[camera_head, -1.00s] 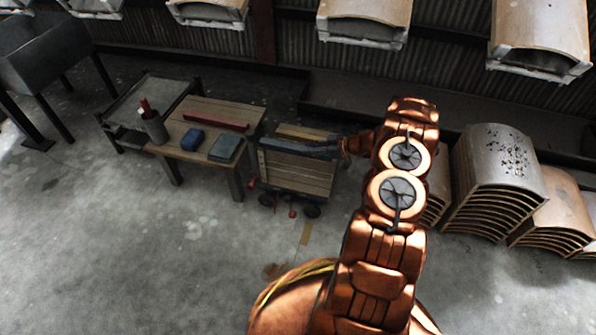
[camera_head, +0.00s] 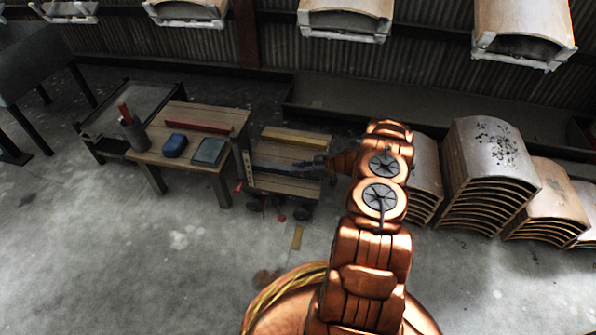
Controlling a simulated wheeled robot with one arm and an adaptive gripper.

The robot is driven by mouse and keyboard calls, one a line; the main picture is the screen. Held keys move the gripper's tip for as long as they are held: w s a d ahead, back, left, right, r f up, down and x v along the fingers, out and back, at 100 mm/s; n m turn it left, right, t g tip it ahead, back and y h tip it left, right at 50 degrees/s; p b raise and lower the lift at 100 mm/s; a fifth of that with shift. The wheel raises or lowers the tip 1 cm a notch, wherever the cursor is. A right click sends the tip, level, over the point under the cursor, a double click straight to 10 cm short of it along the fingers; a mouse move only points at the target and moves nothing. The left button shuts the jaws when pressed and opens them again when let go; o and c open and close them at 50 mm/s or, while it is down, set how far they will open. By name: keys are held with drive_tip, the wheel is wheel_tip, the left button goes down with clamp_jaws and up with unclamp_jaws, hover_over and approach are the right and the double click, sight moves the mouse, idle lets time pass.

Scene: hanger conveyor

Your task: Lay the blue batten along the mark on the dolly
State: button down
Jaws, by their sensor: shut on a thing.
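The blue batten (camera_head: 280,166) shows as a dark blue-grey bar over the wooden deck of the dolly (camera_head: 290,187). It runs roughly left to right, with deck slats visible above and below it in the picture. My gripper (camera_head: 322,165) is shut on its right end; the fingers are small and partly hidden by my wrist. I cannot tell whether the batten touches the deck or hovers just above it. A yellow batten (camera_head: 297,135) lies along the dolly's far side. I cannot make out the mark; the held batten may cover it.
A wooden table (camera_head: 197,112) left of the dolly carries a red batten (camera_head: 198,127), a blue case (camera_head: 175,146), a grey-blue book-like item (camera_head: 209,151) and a dark cup (camera_head: 134,134). Stacked curved wooden shells (camera_head: 490,165) stand at right.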

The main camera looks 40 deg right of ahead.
drive_tip(key=c, duration=0.8)
unclamp_jaws()
drive_tip(key=shift+f, duration=0.1)
drive_tip(key=shift+c, duration=0.2)
